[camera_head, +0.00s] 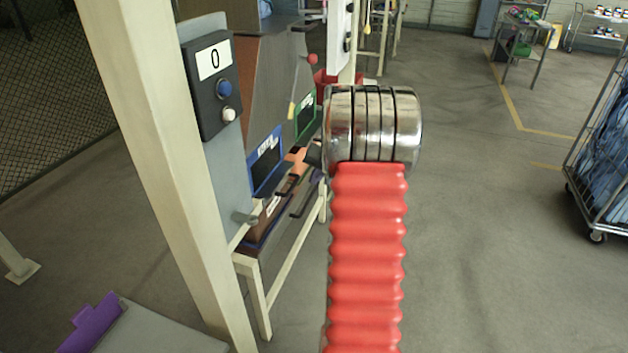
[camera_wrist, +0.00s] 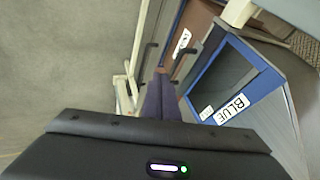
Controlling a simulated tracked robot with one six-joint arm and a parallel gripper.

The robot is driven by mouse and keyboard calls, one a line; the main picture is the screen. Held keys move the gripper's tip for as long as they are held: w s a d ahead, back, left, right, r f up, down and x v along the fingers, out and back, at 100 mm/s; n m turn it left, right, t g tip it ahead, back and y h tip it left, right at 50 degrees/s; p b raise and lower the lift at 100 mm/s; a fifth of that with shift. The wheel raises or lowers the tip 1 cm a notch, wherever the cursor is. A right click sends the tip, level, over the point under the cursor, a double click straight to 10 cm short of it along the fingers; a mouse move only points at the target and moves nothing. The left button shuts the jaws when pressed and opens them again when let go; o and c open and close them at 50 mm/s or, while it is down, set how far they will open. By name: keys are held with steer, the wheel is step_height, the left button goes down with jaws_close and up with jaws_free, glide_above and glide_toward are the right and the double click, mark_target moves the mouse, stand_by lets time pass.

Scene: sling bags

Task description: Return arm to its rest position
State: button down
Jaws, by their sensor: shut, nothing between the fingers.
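My arm rises up the middle of the head view as a red ribbed sleeve (camera_head: 367,260) topped by a shiny metal joint (camera_head: 372,125). The joint hides most of my gripper in that view. In the wrist view my gripper (camera_wrist: 160,74) shows dark purple fingers drawn together, shut, with nothing between them. They point towards a rack with a blue-framed panel (camera_wrist: 204,82) labelled BLUE, just to their right. I cannot tell the exact gap between the fingertips and the rack.
A cream post (camera_head: 165,170) and a button box reading 0 (camera_head: 212,85) stand left of my arm. The rack holds blue (camera_head: 265,160) and green (camera_head: 305,115) frames. A wheeled cage (camera_head: 600,150) stands at right. The floor between (camera_head: 480,220) is clear.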

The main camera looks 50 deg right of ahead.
stand_by(0.5)
steer(key=s+a+f+g+y, duration=0.1)
steer(key=s+a+f, duration=0.2)
steer(key=a, duration=0.1)
steer(key=s+a+r+n, duration=0.4)
steer(key=s+a+r, duration=0.2)
steer(key=a, duration=0.8)
steer(key=s+a+r+n, duration=0.4)
steer(key=s+a+r, duration=0.2)
steer(key=a, duration=0.9)
steer(key=s+a+r+n, duration=0.4)
steer(key=s+a+r, duration=0.2)
steer(key=a, duration=0.8)
steer(key=shift+s+a+r+y, duration=0.15)
steer(key=shift+s+r+y, duration=0.2)
steer(key=shift+s, duration=0.7)
steer(key=shift+f, duration=0.1)
